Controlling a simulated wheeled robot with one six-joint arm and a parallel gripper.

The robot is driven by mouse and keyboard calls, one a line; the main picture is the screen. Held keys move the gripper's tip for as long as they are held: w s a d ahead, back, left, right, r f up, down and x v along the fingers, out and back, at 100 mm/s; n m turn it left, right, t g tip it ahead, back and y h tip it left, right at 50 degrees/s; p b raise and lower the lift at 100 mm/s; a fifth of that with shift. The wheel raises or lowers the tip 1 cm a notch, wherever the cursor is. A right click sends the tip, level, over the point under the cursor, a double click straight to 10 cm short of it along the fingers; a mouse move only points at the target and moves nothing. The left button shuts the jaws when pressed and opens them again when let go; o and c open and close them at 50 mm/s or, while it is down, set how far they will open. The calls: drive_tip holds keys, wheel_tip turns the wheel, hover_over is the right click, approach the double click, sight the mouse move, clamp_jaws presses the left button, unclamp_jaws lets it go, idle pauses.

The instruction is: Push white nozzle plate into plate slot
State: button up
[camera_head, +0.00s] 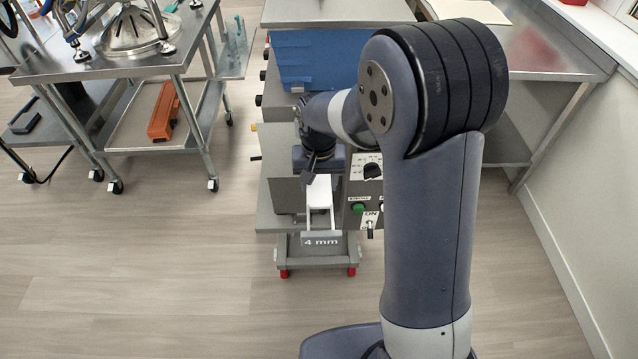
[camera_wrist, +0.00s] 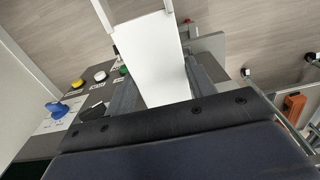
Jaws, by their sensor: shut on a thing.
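The white nozzle plate (camera_head: 319,194) sticks out from the front of the grey depositor toward the camera. A "4 mm" label (camera_head: 321,240) is at its near end. In the wrist view the plate (camera_wrist: 152,55) runs away from my gripper (camera_wrist: 162,92) between its two grey fingers. My gripper (camera_head: 312,176) is shut on the plate, above the machine's front. The plate slot is hidden by my gripper and the plate, so I cannot tell how deep the plate sits.
A control panel (camera_head: 366,190) with a green button and black knob is close right of the plate. A blue container (camera_head: 318,60) is behind. A steel cart (camera_head: 150,60) with an orange item (camera_head: 163,112) stands left. The front floor is clear.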

drive_tip(key=shift+w+d+p, duration=0.15)
drive_tip(key=shift+w+p, duration=1.1)
drive_tip(key=shift+w, duration=3.75)
drive_tip(key=shift+w+r, duration=0.1)
drive_tip(key=shift+w, duration=0.25)
drive_tip(key=shift+r, duration=0.1)
drive_tip(key=o, duration=1.6)
wheel_tip(320, 180, up, 10)
drive_tip(key=b, duration=0.1)
drive_tip(key=shift+s+r, duration=0.25)
drive_tip(key=shift+s, duration=0.05)
drive_tip(key=shift+f, duration=0.1)
